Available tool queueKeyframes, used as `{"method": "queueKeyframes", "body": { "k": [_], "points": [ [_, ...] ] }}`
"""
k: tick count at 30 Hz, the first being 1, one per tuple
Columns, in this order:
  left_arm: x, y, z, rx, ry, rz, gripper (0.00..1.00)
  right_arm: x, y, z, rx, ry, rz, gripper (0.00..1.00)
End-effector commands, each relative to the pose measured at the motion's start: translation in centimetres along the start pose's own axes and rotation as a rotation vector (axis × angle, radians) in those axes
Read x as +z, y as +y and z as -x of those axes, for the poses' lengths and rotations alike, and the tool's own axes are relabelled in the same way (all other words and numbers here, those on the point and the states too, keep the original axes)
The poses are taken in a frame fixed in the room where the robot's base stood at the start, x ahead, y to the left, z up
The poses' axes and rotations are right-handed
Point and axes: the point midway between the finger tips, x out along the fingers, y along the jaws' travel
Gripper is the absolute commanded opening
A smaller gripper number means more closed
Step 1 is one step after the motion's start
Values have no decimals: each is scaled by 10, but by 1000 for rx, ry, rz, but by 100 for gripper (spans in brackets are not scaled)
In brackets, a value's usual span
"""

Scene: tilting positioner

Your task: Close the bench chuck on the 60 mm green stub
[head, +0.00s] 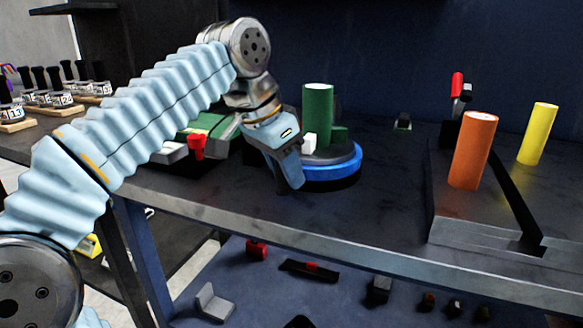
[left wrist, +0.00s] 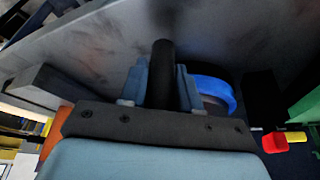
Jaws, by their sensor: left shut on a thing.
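The green stub (head: 318,115) stands upright in the bench chuck, which has a grey body and a blue ring (head: 333,175). A white jaw (head: 309,143) and a green jaw (head: 340,134) sit beside the stub. My left gripper (head: 290,178) is at the chuck's near left side, fingers pointing down. In the left wrist view, its fingers are shut on a dark round handle (left wrist: 162,72) next to the blue ring (left wrist: 214,90). The head view hides this handle behind the gripper. My right gripper is not in view.
An orange cylinder (head: 473,150) and a yellow cylinder (head: 538,134) stand at the right by a grey slotted block (head: 455,228). A red clamp-like part (head: 196,147) lies left of the gripper. Small parts lie on the lower shelf (head: 335,300). The bench between chuck and block is clear.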

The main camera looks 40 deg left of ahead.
Motion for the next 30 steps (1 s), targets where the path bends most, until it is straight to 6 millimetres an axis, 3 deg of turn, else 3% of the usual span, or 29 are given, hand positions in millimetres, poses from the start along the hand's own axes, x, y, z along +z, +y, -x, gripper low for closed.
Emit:
{"method": "queueKeyframes", "body": {
  "k": [1, 2, 5, 14, 17, 30],
  "points": [
    [1, -1, 0, -2, -1, 3, 0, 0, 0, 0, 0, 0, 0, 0],
    [1, -1, 0, -2, -1, 3, 36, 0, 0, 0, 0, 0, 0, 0],
    [1, -1, 0, -2, -1, 3, 52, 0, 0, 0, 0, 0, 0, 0],
    [0, 0, 1, 0, -1, 1, 53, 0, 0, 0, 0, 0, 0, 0],
    [-1, 0, 10, -1, 1, 1, 53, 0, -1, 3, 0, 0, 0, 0],
    [-1, 0, 111, -1, 2, 1, 53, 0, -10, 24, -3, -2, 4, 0]
  ]
}}
